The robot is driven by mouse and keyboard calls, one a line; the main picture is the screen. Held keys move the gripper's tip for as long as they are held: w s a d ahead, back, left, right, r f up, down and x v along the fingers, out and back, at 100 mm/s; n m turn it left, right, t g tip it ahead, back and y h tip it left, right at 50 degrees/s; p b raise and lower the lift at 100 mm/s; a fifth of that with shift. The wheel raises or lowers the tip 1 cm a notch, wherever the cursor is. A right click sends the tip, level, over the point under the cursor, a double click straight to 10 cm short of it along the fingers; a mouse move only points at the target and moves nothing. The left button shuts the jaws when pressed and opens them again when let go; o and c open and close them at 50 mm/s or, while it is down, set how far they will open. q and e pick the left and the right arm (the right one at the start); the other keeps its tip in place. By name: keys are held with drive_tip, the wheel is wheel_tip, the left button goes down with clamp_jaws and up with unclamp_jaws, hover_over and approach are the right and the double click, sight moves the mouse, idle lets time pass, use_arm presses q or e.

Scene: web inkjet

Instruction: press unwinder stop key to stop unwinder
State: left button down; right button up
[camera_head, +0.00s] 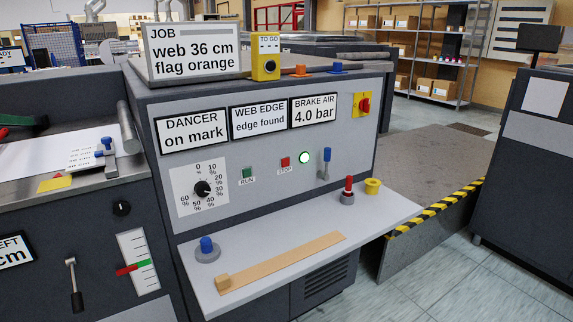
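The unwinder panel (240,200) fills the middle of the head view on a dark machine body. The red STOP key (285,162) sits on it, right of the green RUN key (247,173). A round lamp (304,157) just right of the STOP key glows green-white. A black dial (202,188) on a percent scale is at the panel's left. Neither of my grippers shows in the view.
A shelf (300,235) below the panel holds a wooden strip (280,262), a blue knob (206,245), a red-topped piece (348,190) and a yellow cup (373,186). A yellow-black striped edge (435,207) borders a platform at right. Tiled floor is clear at lower right.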

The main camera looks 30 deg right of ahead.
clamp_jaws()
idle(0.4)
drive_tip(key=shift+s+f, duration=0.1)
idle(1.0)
